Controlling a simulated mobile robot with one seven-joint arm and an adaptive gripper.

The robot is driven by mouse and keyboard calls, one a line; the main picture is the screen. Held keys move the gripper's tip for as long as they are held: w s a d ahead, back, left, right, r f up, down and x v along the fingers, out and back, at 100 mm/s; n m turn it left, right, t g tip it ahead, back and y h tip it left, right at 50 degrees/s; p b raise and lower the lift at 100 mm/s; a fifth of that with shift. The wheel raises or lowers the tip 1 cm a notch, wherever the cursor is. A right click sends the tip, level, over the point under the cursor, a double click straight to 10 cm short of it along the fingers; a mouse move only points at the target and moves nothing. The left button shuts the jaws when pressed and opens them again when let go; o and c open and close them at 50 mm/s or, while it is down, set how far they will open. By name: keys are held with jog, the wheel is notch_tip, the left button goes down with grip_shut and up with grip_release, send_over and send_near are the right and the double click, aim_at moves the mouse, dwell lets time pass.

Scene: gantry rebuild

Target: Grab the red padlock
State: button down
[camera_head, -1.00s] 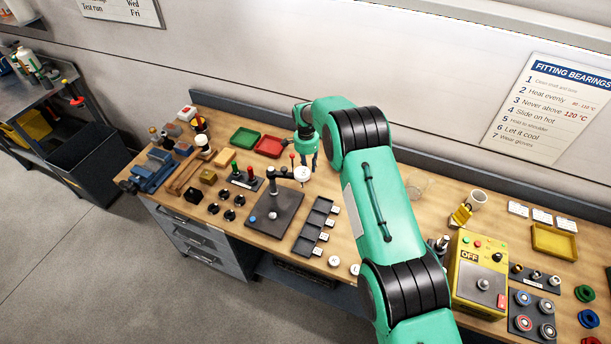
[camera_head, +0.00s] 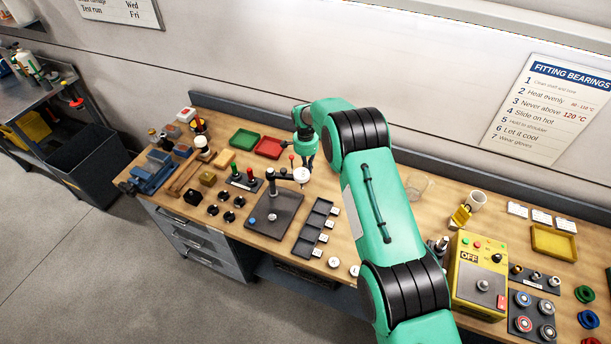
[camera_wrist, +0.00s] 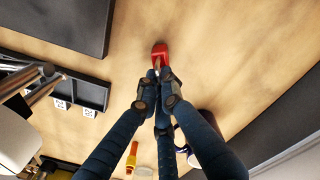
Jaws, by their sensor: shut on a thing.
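The red padlock (camera_wrist: 160,49) shows in the wrist view just beyond the fingertips, over bare wood. My gripper (camera_wrist: 158,72) has its dark fingers drawn together at the near end of the padlock and is shut on it. The fingertips cover part of the padlock, including most of its shackle. In the head view my gripper (camera_head: 308,163) points down at the bench behind the compartment tray. I cannot make out the padlock there.
The grey compartment tray (camera_head: 302,247) and a dark plate with a black post (camera_head: 286,224) stand close by. The red tray (camera_head: 268,146) and green tray (camera_head: 244,137) lie to the left. A yellow control box (camera_head: 468,283) stands right, beyond my arm.

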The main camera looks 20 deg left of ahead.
jog(key=shift+r, duration=0.1)
notch_tip(320, 180, up, 10)
jog(key=b, duration=0.1)
jog(key=shift+b, duration=0.35)
